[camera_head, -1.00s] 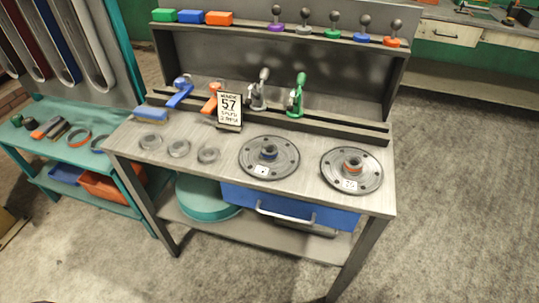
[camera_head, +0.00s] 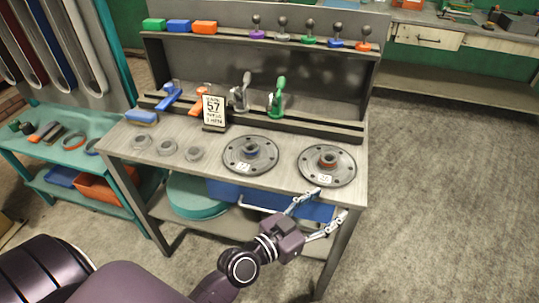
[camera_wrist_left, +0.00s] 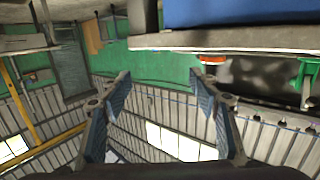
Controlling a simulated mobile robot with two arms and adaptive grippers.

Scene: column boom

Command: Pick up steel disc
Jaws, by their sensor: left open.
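Two round grey steel discs with bolt holes and raised hubs lie flat on the workbench. The left disc (camera_head: 250,155) has a blue ring at its hub; the right disc (camera_head: 327,166) has an orange ring. Each carries a small white label. My left gripper (camera_head: 330,203) is open and empty, in front of the bench's front edge near the right disc, apart from it. In the left wrist view its two fingers (camera_wrist_left: 162,76) are spread with nothing between them. That view appears upside down, with an orange part (camera_wrist_left: 211,59) beyond the fingertips. My right gripper is out of view.
A number sign (camera_head: 213,110), a grey clamp (camera_head: 241,93) and a green clamp (camera_head: 277,97) stand behind the discs. A blue drawer (camera_head: 228,192) hangs below. Open floor lies to the right.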

